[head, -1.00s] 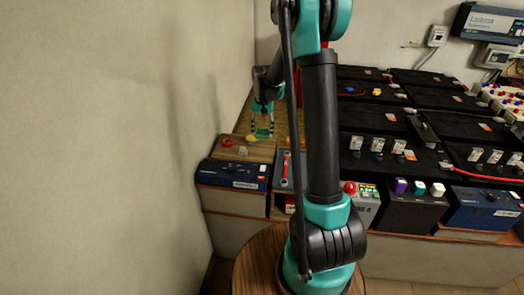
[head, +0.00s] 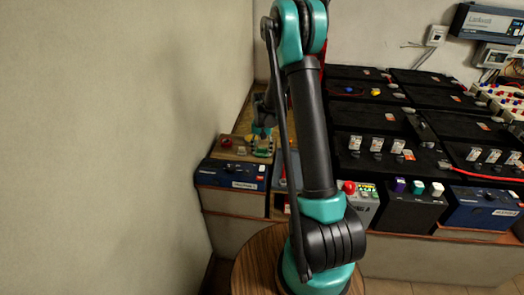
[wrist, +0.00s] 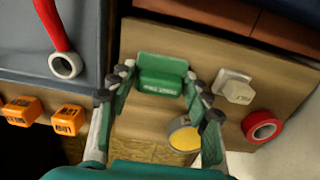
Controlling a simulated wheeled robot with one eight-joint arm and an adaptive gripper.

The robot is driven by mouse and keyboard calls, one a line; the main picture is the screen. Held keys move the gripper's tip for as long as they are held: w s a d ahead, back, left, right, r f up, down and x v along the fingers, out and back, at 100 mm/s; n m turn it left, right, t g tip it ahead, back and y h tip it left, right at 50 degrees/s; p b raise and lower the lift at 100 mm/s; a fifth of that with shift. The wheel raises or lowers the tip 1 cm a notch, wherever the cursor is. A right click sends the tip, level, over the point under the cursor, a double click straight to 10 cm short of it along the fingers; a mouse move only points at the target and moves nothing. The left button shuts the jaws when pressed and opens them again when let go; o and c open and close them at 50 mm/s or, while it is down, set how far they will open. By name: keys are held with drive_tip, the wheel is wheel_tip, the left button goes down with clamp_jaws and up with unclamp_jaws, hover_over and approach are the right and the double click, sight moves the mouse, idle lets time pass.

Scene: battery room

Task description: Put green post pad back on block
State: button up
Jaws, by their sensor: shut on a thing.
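A green pad (wrist: 161,78) with pale lettering sits between the fingertips of my gripper (wrist: 160,86) in the wrist view; the gripper is shut on it. In the head view the pad (head: 264,152) shows small under my gripper (head: 262,135), at the right part of a wooden block (head: 226,153). The block (wrist: 138,42) fills the middle of the wrist view beneath the pad. I cannot tell whether the pad touches the block. A red ring (wrist: 263,127), a whitish piece (wrist: 236,88) and a yellow-topped round piece (wrist: 184,137) are on the block.
A blue battery box (head: 232,174) stands in front of the block. In the wrist view, a grey tray (wrist: 32,60) with a red-handled tool (wrist: 52,22) and two orange cubes (wrist: 68,120) lie left of it. The wall (head: 130,140) is close on the left.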

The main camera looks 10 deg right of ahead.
sight(262, 148)
drive_tip(key=o, duration=1.2)
drive_tip(key=shift+f, duration=0.1)
wheel_tip(262, 148, up, 11)
drive_tip(key=s+d+r+n+t, duration=0.1)
drive_tip(key=s+r, duration=0.1)
drive_tip(key=s, duration=0.6)
drive_tip(key=s+d+r+n+t, duration=0.1)
drive_tip(key=s+d+r, duration=0.15)
drive_tip(key=s, duration=0.45)
drive_tip(key=s+f, duration=0.1)
drive_tip(key=s, duration=0.4)
drive_tip(key=s+f+n+t, duration=0.1)
drive_tip(key=s, duration=0.4)
drive_tip(key=s+f+t, duration=0.1)
drive_tip(key=s, duration=0.4)
drive_tip(key=shift+s+d+f+n, duration=0.25)
drive_tip(key=shift+d+f+n, duration=0.05)
